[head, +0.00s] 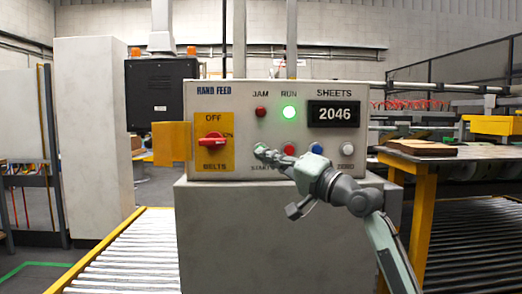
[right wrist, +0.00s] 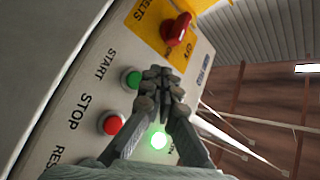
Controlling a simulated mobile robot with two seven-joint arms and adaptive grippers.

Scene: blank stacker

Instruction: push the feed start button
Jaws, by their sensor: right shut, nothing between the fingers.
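The feed start button is a green round button (right wrist: 131,78) next to the START label in the right wrist view. In the head view it is largely hidden by my right gripper (head: 264,152), just above the START label on the grey control panel (head: 235,100). My right gripper is shut and empty, its fingertips pointing at the panel. In the right wrist view the closed fingertips (right wrist: 162,76) appear just beside the green button; I cannot tell whether they touch it. My left gripper is not in view.
The panel also has a red stop button (head: 289,149), a blue button (head: 316,148), a white button (head: 347,149) and a red belts switch (head: 212,139). The RUN lamp (head: 289,112) glows green and the counter (head: 334,113) reads 2046. Roller conveyors (head: 125,250) flank the cabinet.

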